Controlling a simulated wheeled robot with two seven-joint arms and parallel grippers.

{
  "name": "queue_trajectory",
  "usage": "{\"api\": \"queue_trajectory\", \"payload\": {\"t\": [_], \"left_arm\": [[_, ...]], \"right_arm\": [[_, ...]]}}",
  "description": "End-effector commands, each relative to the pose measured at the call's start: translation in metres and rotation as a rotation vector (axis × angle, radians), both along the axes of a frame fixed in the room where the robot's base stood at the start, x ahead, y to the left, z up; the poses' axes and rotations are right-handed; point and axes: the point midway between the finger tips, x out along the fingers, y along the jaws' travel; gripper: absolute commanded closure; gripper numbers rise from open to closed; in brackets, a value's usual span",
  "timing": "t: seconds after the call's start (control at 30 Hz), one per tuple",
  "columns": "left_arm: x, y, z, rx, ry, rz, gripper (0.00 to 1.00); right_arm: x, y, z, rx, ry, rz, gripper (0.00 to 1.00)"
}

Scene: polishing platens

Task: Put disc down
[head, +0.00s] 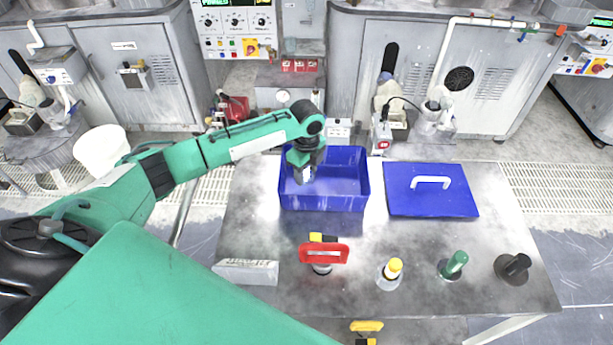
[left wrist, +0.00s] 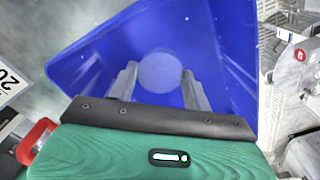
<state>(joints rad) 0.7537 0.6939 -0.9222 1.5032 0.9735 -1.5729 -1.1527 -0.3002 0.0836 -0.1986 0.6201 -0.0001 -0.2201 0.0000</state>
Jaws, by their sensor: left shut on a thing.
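My left gripper (head: 303,176) reaches down into the open blue bin (head: 345,200) on the metal table. In the left wrist view, the two grey fingers of this gripper (left wrist: 162,85) are on either side of a round, pale blue-grey disc (left wrist: 160,70), and they are shut on it. The bin (left wrist: 90,55) surrounds the disc in that view. Whether the disc touches the bin floor I cannot tell. The disc is hard to make out in the head view. My right gripper is not in view.
A blue lid (head: 430,200) with a white handle lies right of the bin. Along the table's front stand a red-topped item (head: 323,254), a yellow-capped bottle (head: 390,272), a green-handled item (head: 453,265) and a black item (head: 513,268). Grey machines (head: 420,80) stand behind.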

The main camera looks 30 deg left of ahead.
Motion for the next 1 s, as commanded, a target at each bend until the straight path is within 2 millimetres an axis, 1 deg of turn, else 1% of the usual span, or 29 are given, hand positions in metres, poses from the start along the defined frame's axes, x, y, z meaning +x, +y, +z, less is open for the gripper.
{"api": "queue_trajectory", "payload": {"t": [0.1, 0.2, 0.57, 0.6, 0.7, 1.0], "left_arm": [[-0.001, -0.001, -0.019, -0.001, 0.005, 0.0, 0.75], [0.0, 0.0, -0.03, -0.001, 0.002, 0.0, 0.75], [0.0, 0.0, -0.035, -0.001, 0.001, 0.0, 0.75], [0.0, 0.0, -0.035, -0.001, 0.001, 0.0, 0.46], [0.0, 0.0, -0.035, -0.001, 0.001, 0.0, 0.29], [0.0, 0.0, -0.033, 0.0, 0.0, -0.001, 0.29]], "right_arm": [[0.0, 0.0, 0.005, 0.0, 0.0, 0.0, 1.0], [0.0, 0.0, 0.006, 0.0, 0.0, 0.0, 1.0], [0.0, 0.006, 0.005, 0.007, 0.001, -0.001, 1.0], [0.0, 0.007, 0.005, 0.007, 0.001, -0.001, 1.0], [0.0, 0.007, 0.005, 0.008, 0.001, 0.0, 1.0], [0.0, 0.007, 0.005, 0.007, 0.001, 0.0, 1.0]]}}
